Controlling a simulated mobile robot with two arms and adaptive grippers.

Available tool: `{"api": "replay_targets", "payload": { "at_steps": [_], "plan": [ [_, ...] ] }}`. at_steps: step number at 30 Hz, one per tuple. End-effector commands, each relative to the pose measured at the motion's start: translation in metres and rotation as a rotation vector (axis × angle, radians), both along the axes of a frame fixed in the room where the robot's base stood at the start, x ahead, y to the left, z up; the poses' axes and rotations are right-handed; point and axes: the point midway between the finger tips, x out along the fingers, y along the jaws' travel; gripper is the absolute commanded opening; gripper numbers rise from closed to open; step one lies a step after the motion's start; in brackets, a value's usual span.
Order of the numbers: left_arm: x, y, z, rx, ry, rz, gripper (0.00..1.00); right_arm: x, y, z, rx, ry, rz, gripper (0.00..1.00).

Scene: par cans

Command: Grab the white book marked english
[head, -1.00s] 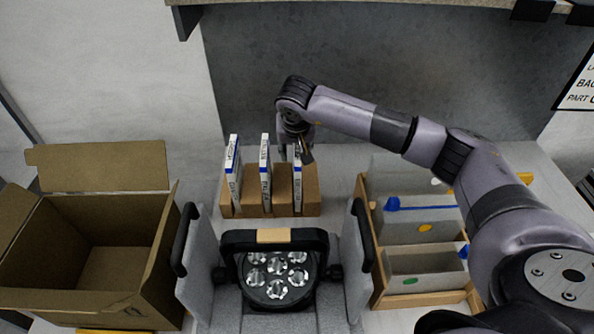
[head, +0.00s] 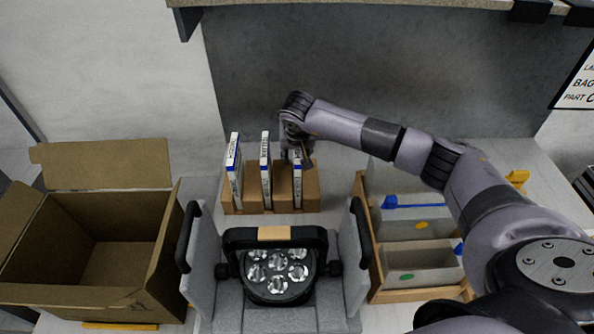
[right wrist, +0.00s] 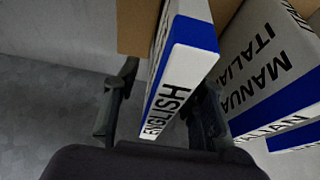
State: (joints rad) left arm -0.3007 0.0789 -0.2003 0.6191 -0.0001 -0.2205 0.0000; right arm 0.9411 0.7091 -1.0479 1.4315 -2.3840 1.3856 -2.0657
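The white book marked English (head: 297,188), with a blue band, stands upright at the right end of the row in the brown holder (head: 311,190). In the right wrist view its spine (right wrist: 179,75) reads ENGLISH and lies between my fingers. My right gripper (head: 298,150) is at this book's top and hides part of it. It also shows in the right wrist view (right wrist: 163,112), open, with one finger on each side of the book. A gap shows between the left finger and the book; contact on the right side is unclear. My left gripper is out of view.
Two similar books, a middle one (head: 266,170) and a left one (head: 235,170), stand in the holder. The Italian manual (right wrist: 268,70) is close to my right finger. An open carton (head: 150,255), a par can (head: 277,270) and a divided wooden tray (head: 375,270) stand nearer.

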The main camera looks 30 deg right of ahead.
Motion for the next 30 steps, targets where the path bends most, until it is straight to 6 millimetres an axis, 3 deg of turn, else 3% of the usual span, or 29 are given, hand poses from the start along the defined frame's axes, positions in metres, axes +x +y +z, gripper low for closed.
{"api": "replay_targets", "payload": {
  "at_steps": [19, 30],
  "plan": [
    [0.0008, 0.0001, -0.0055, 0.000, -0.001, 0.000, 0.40, -0.0001, 0.0000, -0.0034, 0.000, 0.000, 0.000, 0.38],
    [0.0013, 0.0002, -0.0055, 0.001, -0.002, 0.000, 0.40, -0.0001, 0.0000, -0.0035, 0.000, 0.000, 0.000, 0.13]
  ]
}}
